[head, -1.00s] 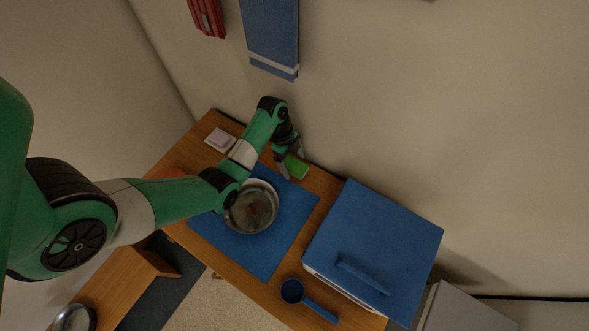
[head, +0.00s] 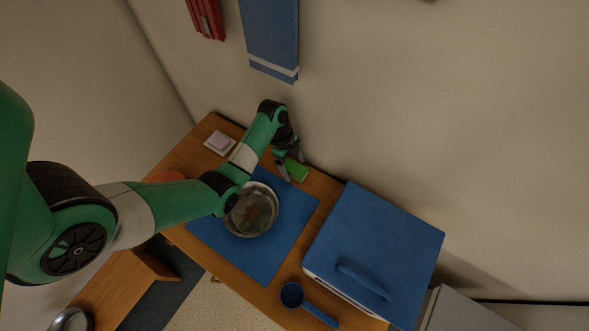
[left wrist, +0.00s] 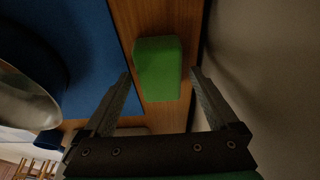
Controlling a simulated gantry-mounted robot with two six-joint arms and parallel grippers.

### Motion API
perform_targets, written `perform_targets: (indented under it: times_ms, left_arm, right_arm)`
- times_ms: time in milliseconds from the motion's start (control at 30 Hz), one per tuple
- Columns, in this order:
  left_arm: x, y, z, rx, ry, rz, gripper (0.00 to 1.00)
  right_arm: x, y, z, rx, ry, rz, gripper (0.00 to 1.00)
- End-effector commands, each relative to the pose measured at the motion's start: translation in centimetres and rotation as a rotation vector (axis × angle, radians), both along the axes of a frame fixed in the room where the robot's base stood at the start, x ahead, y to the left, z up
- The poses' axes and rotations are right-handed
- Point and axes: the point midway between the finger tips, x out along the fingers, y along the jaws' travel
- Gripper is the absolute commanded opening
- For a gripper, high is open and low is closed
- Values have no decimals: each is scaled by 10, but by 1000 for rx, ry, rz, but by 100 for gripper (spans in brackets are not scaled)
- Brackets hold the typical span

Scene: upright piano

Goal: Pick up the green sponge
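The green sponge (head: 297,170) lies on the wooden counter by the wall, just past the edge of the blue mat (head: 272,257). My left gripper (head: 292,172) is at the sponge, coming from above. In the left wrist view the sponge (left wrist: 158,68) shows ahead of and between the two fingers of my open left gripper (left wrist: 160,76), with gaps on both sides. I cannot tell how far above the counter the fingertips are. My right gripper is not in view.
A metal pan (head: 251,209) sits on the blue mat close to my left arm. A blue box-like thing with a handle (head: 375,250) and a blue ladle (head: 307,303) are to the right. A pale square item (head: 219,142) lies at the back left. The wall rises right behind the sponge.

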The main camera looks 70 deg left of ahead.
Motion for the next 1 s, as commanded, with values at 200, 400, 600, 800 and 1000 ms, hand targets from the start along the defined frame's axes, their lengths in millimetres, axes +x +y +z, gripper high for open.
perform_targets:
  times_ms: [200,400,600,800,1000]
  left_arm:
    - [0,0,0,0,0,0,51]
    - [0,0,0,0,0,0,15]
    - [0,0,0,0,0,0,11]
    - [0,0,9,0,0,0,11]
    - [0,-2,48,2,-3,0,11]
  right_arm:
    - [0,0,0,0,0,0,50]
    - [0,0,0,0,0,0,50]
    - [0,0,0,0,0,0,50]
    - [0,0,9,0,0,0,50]
    - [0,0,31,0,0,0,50]
